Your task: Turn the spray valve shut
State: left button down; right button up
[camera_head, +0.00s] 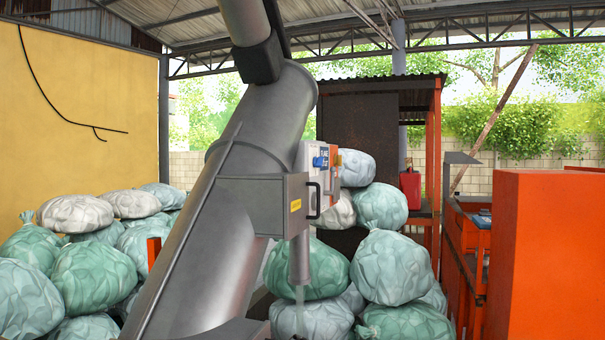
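A small blue part with a brass-coloured end, which looks like the spray valve (321,162), sits on the right side of a light panel (306,160) in the middle of the head view. It is small, and I cannot tell its exact handle position. The panel is beside a large slanted grey metal tube (215,220). A grey spout (299,260) hangs below, with a faint pale stream (300,298) under it. Neither of my grippers shows in this view.
A grey box with a black handle (314,200) juts from the tube below the panel. Bulging pale and green sacks (392,268) are piled on both sides behind it. An orange machine (545,255) stands at the right. A red can (411,190) stands behind the sacks.

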aim_at(318, 161)
jog(key=i+l+z, duration=0.15)
jog(key=i, duration=0.5)
jog(key=i+l+z, duration=0.15)
jog(key=i, duration=0.5)
jog(key=i+l+z, duration=0.15)
jog(key=i, duration=0.5)
